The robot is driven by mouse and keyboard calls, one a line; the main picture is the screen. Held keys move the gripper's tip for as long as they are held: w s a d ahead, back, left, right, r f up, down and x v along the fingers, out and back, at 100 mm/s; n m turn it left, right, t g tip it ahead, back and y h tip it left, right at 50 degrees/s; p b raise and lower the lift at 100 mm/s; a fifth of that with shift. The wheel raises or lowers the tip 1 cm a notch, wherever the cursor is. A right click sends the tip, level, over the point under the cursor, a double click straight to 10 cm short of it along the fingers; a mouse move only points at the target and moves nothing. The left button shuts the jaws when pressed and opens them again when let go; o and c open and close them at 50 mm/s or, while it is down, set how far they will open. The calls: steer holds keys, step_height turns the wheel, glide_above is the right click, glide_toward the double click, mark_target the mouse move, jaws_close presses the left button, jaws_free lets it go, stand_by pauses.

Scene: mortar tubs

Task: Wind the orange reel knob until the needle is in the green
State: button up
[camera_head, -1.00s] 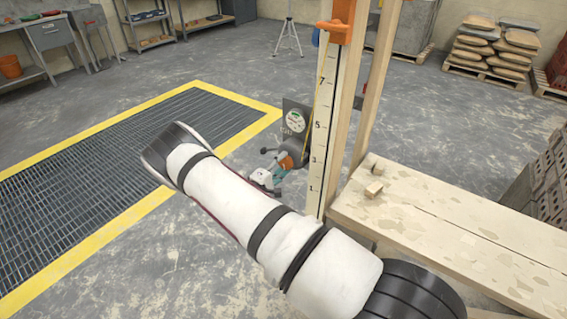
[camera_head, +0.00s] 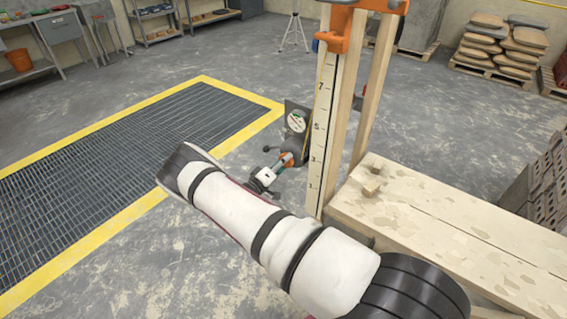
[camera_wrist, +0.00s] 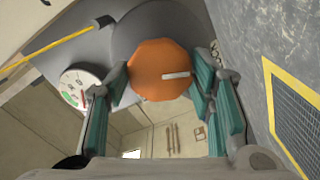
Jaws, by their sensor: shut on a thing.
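The orange reel knob (camera_wrist: 152,66) is faceted, with a white mark pointing right in the wrist view. It sits on a grey reel drum (camera_wrist: 178,25). My gripper (camera_wrist: 160,76) has its teal-padded fingers on either side of the knob, shut on it. In the head view the knob (camera_head: 286,158) is small and partly hidden by my gripper (camera_head: 276,167). The round white gauge (camera_wrist: 78,89) beside the reel has a green part and a red part. The gauge also shows in the head view (camera_head: 296,122). I cannot make out where its needle points.
A numbered wooden post (camera_head: 320,130) with orange fittings stands right beside the reel. A plank bench (camera_head: 440,220) fills the right. A yellow-edged floor grating (camera_head: 130,150) lies left, with clear floor around it. A yellow line (camera_wrist: 60,45) runs above the gauge in the wrist view.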

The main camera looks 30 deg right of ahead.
steer(key=shift+f, duration=0.1)
steer(key=o, duration=1.2)
steer(key=shift+c, duration=0.2)
steer(key=shift+a, duration=0.15)
steer(key=v, duration=1.1)
steer(key=shift+s+a, duration=0.15)
steer(key=shift+a, duration=0.25)
